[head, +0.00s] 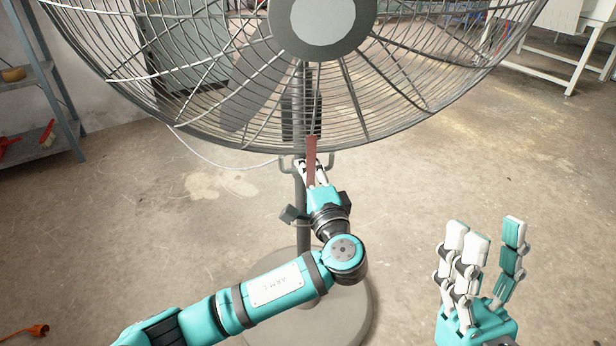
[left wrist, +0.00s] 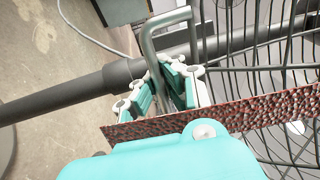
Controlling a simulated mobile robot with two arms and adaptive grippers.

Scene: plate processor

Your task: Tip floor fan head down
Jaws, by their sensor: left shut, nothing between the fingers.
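The floor fan's round wire-cage head (head: 400,95) fills the top of the head view, its grey hub (head: 322,20) facing me. Its pole (head: 302,225) runs down to a round base (head: 350,318). My left gripper (head: 313,172) is at the cage's lower rim in front of the pole. In the left wrist view its fingers (left wrist: 165,92) are shut beside a bent metal bar (left wrist: 148,45) near the pole (left wrist: 60,95); whether they touch it is unclear. A red-brown strip (head: 312,150) lies by the fingers. My right gripper (head: 482,250) is open and empty, right of the fan.
A grey shelf (head: 45,80) with red items stands at the left wall. A white table (head: 565,55) is at the back right. A pale cable (head: 215,160) hangs by the fan. An orange plug (head: 35,331) lies bottom left. The floor at right is clear.

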